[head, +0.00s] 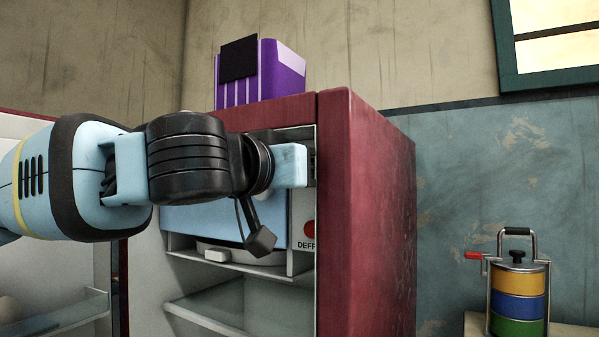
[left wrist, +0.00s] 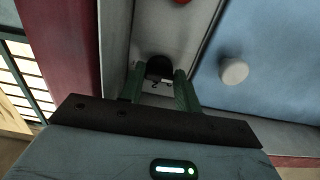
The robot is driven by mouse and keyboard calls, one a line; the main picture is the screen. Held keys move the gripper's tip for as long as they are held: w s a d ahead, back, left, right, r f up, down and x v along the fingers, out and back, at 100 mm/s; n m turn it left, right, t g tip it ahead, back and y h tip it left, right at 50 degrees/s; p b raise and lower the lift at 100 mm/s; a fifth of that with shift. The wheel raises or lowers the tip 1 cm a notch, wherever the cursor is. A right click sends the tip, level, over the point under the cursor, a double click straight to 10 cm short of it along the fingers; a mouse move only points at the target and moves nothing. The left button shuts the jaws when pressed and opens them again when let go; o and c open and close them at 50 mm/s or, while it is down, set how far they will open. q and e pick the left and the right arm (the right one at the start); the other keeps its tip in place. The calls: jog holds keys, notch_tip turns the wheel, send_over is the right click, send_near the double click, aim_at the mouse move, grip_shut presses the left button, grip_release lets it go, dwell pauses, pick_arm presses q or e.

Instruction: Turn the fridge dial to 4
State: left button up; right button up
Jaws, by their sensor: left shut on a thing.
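The fridge (head: 380,205) is dark red, and its light interior shows. The dial (left wrist: 160,67) is a small dark knob on the pale panel inside the fridge, seen in the left wrist view. My left gripper (left wrist: 159,76) is shut on this dial, one finger on each side. In the head view my left gripper (head: 303,165) reaches the inside right of the fridge and hides the dial. The number the dial points to cannot be read; only small dark marks show beside it. My right gripper is not in view.
A red button (head: 310,229) with partly hidden lettering sits below the dial. A blue freezer door (head: 200,222) with a round white knob (left wrist: 234,71) lies beside the panel. A purple box (head: 285,72) stands on the fridge. A stacked food carrier (head: 518,285) stands at the right.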

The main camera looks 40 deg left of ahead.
pick_arm(q)
jog(key=o, duration=0.7)
jog(key=shift+r, duration=0.25)
jog(key=shift+f, duration=0.1)
jog(key=p+v, duration=0.1)
jog(key=v, duration=0.6)
jog(key=shift+s, duration=0.4)
